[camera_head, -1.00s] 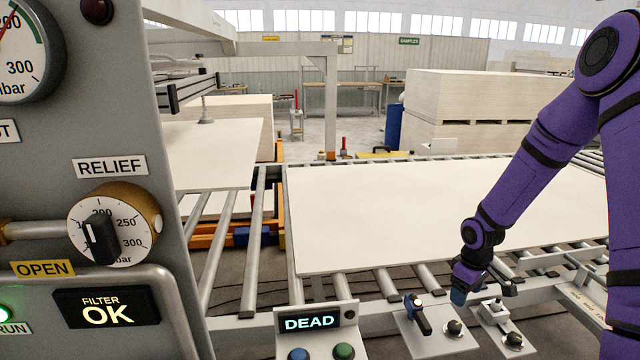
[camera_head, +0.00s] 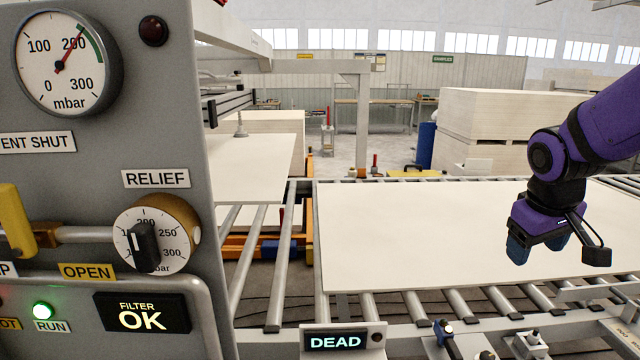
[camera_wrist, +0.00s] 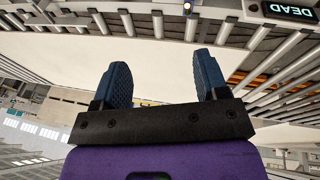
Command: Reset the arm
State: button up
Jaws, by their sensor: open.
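My purple arm comes in from the right of the head view. My gripper (camera_head: 538,248) hangs above the right part of a large pale board on the roller conveyor. In the wrist view my gripper (camera_wrist: 163,85) shows two blue fingers spread wide apart with nothing between them. The pale board (camera_head: 420,230) lies flat on the rollers, and it also shows behind the fingers in the wrist view (camera_wrist: 160,55).
A grey panel on the left carries a vacuum gauge (camera_head: 66,63), a relief knob (camera_head: 150,245) and a "FILTER OK" display (camera_head: 142,312). A "DEAD" display (camera_head: 336,341) stands at the front. Stacked boards (camera_head: 500,125) and a blue drum (camera_head: 421,146) stand behind the conveyor.

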jog(key=s+a+r+m+t+y, duration=0.1)
jog(key=s+r, duration=0.3)
jog(key=s, duration=0.4)
jog(key=s+a+r+m+t+y, duration=0.1)
jog(key=s+a+r, duration=0.3)
jog(key=s, duration=0.3)
jog(key=shift+s+a+t, duration=0.3)
jog(key=shift+s+a, duration=0.05)
jog(key=shift+s, duration=0.05)
jog(key=shift+r, duration=0.1)
